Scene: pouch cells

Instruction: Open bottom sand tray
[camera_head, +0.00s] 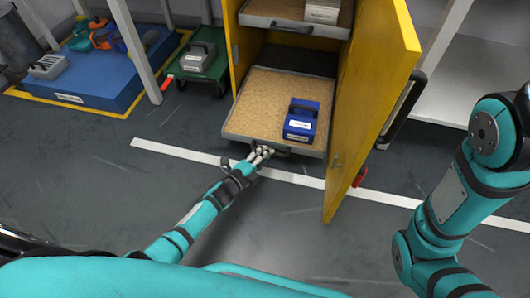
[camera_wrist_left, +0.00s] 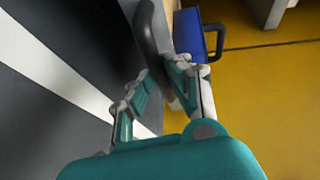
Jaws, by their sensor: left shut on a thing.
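The bottom sand tray (camera_head: 258,97) sticks out of the front of the yellow cabinet, with its sand surface showing. A blue pouch cell box with a black handle (camera_head: 301,122) stands on its right part; it also shows in the wrist view (camera_wrist_left: 190,32). The tray's dark front handle (camera_head: 290,151) runs between the fingers of my left gripper (camera_head: 262,154), which is shut on it. In the wrist view the fingers of my left gripper (camera_wrist_left: 158,88) sit on both sides of the curved handle (camera_wrist_left: 150,38). My right gripper is out of view.
The yellow cabinet door (camera_head: 372,85) stands open on the right of the tray. An upper tray (camera_head: 280,12) holds a light box (camera_head: 322,11). A green cart (camera_head: 200,65) and a blue platform (camera_head: 105,78) stand at left. The floor in front is clear.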

